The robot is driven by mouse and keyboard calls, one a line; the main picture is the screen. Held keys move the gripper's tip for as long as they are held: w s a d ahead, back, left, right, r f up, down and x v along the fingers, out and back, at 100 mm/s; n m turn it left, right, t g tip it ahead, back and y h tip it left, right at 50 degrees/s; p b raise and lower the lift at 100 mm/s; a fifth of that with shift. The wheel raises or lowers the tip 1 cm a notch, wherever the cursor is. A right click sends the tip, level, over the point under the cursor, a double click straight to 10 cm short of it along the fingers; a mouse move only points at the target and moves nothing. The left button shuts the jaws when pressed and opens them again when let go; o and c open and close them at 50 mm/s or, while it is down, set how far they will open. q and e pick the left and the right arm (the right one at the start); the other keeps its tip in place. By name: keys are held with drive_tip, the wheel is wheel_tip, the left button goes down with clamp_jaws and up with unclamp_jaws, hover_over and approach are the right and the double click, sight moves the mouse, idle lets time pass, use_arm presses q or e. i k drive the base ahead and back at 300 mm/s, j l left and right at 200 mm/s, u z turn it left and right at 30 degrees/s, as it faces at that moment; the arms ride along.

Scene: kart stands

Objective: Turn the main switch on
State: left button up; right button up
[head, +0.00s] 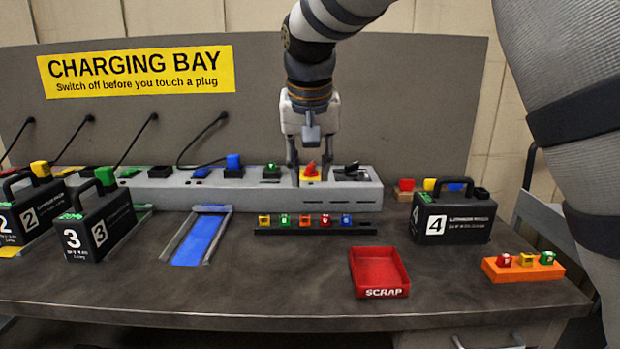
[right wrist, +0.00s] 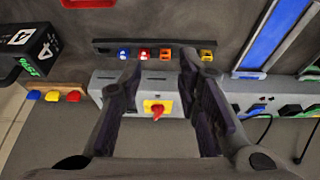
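The main switch (head: 310,170) is a red knob on a yellow plate, set on the grey charging unit (head: 170,195) at the back of the bench. It also shows in the right wrist view (right wrist: 157,109), with the red knob between and beyond my fingers. My right gripper (head: 310,178) reaches down from above, with one finger to each side of the switch. Its fingers (right wrist: 160,62) are spread and nothing is held between them. Whether either finger touches the knob or plate, I cannot tell. My left gripper is not in view.
A black socket (head: 351,172) sits just right of the switch, and coloured plugs (head: 234,162) line the unit to its left. A black strip with coloured keys (head: 315,231) and a red scrap tray (head: 378,268) lie in front. Battery 4 (head: 455,217) stands at the right.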

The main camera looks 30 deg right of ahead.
sight(310, 172)
drive_tip(key=i+l, duration=0.65)
drive_tip(key=i, duration=0.05)
